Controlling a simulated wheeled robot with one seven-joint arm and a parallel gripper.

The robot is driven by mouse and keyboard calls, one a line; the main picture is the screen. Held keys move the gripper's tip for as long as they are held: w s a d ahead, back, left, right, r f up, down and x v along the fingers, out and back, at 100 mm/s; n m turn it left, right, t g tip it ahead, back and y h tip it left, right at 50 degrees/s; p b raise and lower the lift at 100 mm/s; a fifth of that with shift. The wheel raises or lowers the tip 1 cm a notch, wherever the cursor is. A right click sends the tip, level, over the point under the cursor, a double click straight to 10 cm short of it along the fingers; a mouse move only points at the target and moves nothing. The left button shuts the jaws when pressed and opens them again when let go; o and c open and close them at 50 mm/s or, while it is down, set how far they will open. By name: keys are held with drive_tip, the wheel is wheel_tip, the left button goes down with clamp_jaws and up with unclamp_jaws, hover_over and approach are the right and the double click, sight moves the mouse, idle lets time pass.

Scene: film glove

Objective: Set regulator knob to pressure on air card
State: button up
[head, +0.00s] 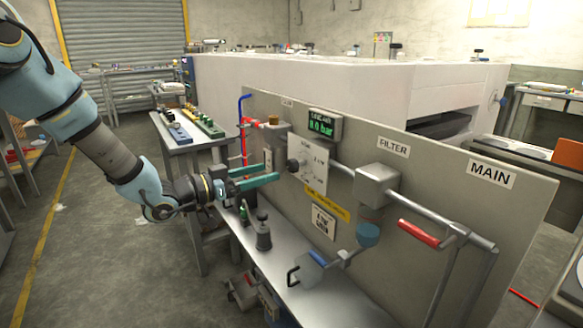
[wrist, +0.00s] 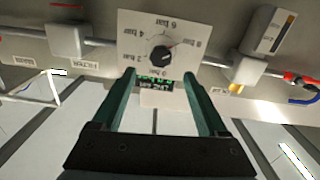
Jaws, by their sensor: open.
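The regulator knob (head: 293,165) is a dark round knob on a white dial plate (head: 309,172) fixed to the grey panel. In the wrist view the knob (wrist: 160,54) shows upside down, with a pale pointer mark and numbers around it. A green-lit display (head: 323,126) above the dial appears to read 0.0 bar. A white card (head: 323,224) hangs lower on the panel; its print is too small to read surely. My gripper (head: 278,174) is open and empty. Its teal fingers point at the panel, short of the knob, and are apart from it.
A filter body (head: 376,186) and pipe stand right of the dial. A red-handled valve (head: 418,233) is farther right. The steel bench (head: 300,270) below holds a dark fitting (head: 263,234) and a blue-topped part. The floor at left is open.

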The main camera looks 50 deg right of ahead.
sight(289, 166)
drive_tip(key=p+x, duration=0.1)
drive_tip(key=x, duration=0.7)
drive_tip(key=shift+d, duration=0.4)
drive_tip(key=shift+c, duration=0.2)
clamp_jaws()
